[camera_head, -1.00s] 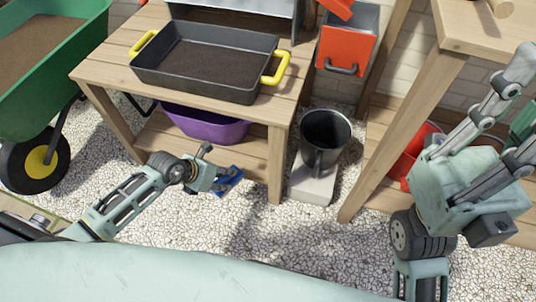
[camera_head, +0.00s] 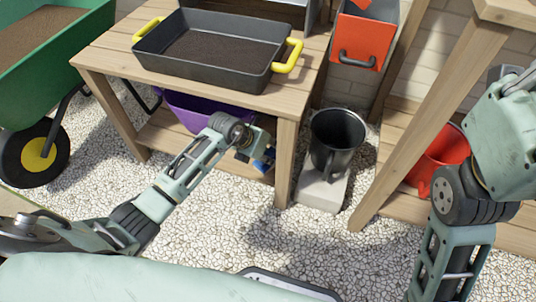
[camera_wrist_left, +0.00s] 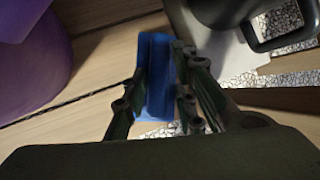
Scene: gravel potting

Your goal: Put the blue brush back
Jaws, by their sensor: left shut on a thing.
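The blue brush (camera_wrist_left: 155,75) is between the fingers of my left gripper (camera_wrist_left: 158,95) in the left wrist view, and the gripper is shut on it. In the head view a small part of the blue brush (camera_head: 262,164) shows beside the left gripper (camera_head: 258,152), at the front edge of the bench's lower shelf (camera_head: 160,137). The rest of the brush is hidden there by the gripper. My right arm shows at the right edge of the head view, but its fingers are out of frame.
A purple tub (camera_head: 190,110) stands on the lower shelf. A dark metal bucket (camera_head: 338,140) stands on a pale slab (camera_head: 320,193) right of the bench leg (camera_head: 286,160). A black tray with yellow handles (camera_head: 205,65) is on the bench top. A green wheelbarrow (camera_head: 75,45) is at left.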

